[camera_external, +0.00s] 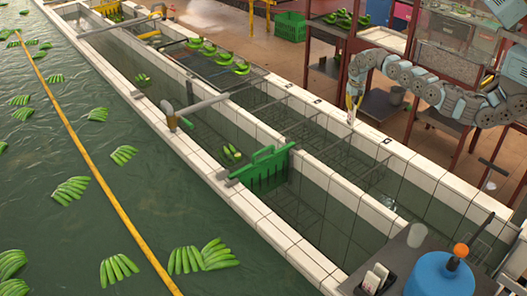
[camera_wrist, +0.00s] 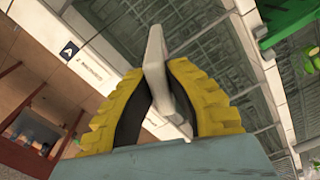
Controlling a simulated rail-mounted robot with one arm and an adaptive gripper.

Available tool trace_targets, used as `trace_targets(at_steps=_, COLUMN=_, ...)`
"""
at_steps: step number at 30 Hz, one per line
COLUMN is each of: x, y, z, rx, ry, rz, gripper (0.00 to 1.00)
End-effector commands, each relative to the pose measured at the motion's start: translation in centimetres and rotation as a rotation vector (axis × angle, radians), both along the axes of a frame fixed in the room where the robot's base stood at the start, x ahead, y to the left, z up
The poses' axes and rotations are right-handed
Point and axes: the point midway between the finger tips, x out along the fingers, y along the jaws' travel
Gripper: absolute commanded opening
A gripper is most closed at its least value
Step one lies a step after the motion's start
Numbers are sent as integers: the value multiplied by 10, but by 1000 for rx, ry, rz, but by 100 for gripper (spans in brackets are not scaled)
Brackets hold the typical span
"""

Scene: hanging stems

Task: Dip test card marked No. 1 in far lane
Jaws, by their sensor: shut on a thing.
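My gripper (camera_external: 353,104) has yellow fingers and is above the tiled far wall of the far lane (camera_external: 402,197). It is shut on a pale, flat test card (camera_external: 350,118), which points down near that wall's inner edge. The wrist view shows the card (camera_wrist: 155,62) between the two ribbed fingers (camera_wrist: 158,105); no number is readable on it. I cannot tell exactly how far it is above the wall. The far lane holds water and wire-like dividers.
A green gate (camera_external: 262,168) stands across the near lane. The wall top carries a label marked A (camera_wrist: 69,50). A dark holder with white cards (camera_external: 375,277) and a blue container (camera_external: 440,276) stand at the front. Racks (camera_external: 450,40) stand behind the arm.

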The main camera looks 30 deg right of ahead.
Motion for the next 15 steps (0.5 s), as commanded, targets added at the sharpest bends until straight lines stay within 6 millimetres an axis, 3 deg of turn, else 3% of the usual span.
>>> trace_targets(at_steps=1, x=-9, y=26, z=-1, rx=0, ry=2, rz=-16, gripper=0)
trace_targets(at_steps=3, x=-19, y=57, z=-8, rx=1, ry=0, rz=-53, gripper=0)
trace_targets(at_steps=8, x=-52, y=125, z=-25, rx=2, ry=0, rz=-141, gripper=0)
trace_targets(at_steps=15, x=-117, y=216, z=-50, rx=2, ry=2, rz=-279, gripper=0)
